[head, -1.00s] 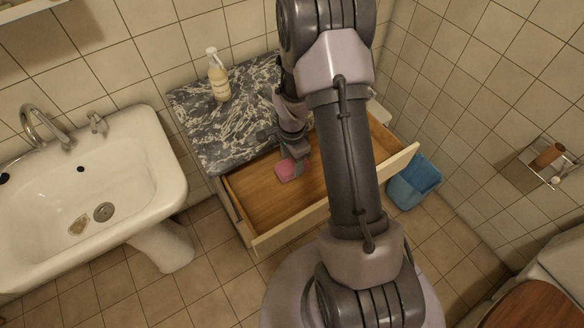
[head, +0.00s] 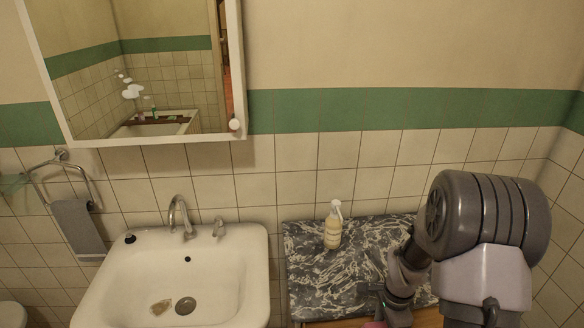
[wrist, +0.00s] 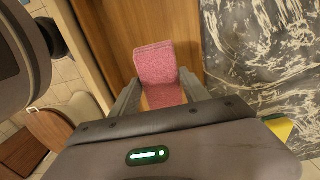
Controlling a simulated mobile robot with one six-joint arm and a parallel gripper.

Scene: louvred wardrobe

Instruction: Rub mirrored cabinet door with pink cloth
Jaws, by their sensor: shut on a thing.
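The mirrored cabinet door (head: 185,60) hangs on the wall above the sink in the head view. It has a white frame, a small round knob (head: 234,124) at its lower right, and several white foamy spots (head: 132,90) on the glass. The pink cloth (wrist: 157,62) is a small folded block in the wrist view. My gripper (wrist: 160,88) is shut on it, one finger on each side, over the wooden drawer interior. In the head view only a pink sliver shows at the bottom edge, and most of my gripper is cut off.
The drawer (wrist: 105,35) stands open below the marble counter (head: 330,275). A pump bottle (head: 333,225) stands on the counter. The sink (head: 185,280) with its tap (head: 180,215) lies under the cabinet. A grey towel (head: 77,228) hangs at the left.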

